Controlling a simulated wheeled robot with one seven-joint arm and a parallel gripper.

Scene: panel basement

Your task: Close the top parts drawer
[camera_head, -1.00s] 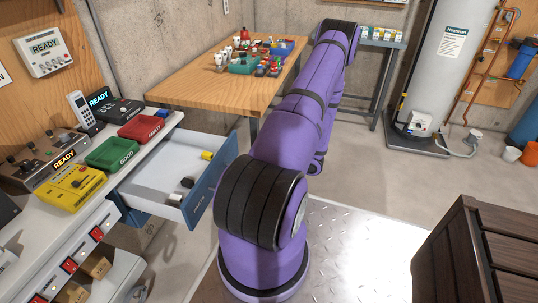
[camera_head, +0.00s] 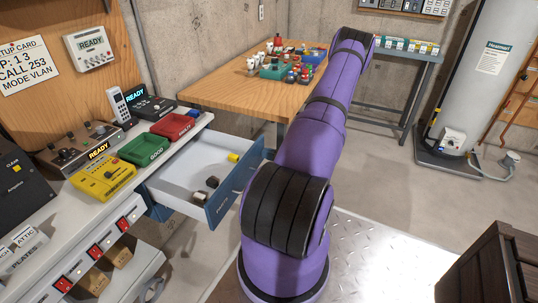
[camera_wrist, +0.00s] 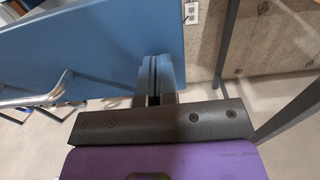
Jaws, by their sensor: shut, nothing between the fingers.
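The top parts drawer (camera_head: 190,172) stands pulled out of the white bench in the head view. In the wrist view the blue panel (camera_wrist: 105,40) fills the upper left, with a metal bar handle (camera_wrist: 45,97) to the left of my fingers. My gripper (camera_wrist: 160,68) is shut and empty, its fingertips in front of the panel's right part. I cannot tell whether they touch it.
A wooden table (camera_head: 215,88) with small parts stands behind. A dark wooden crate (camera_head: 490,268) is at the lower right. Floor between is clear.

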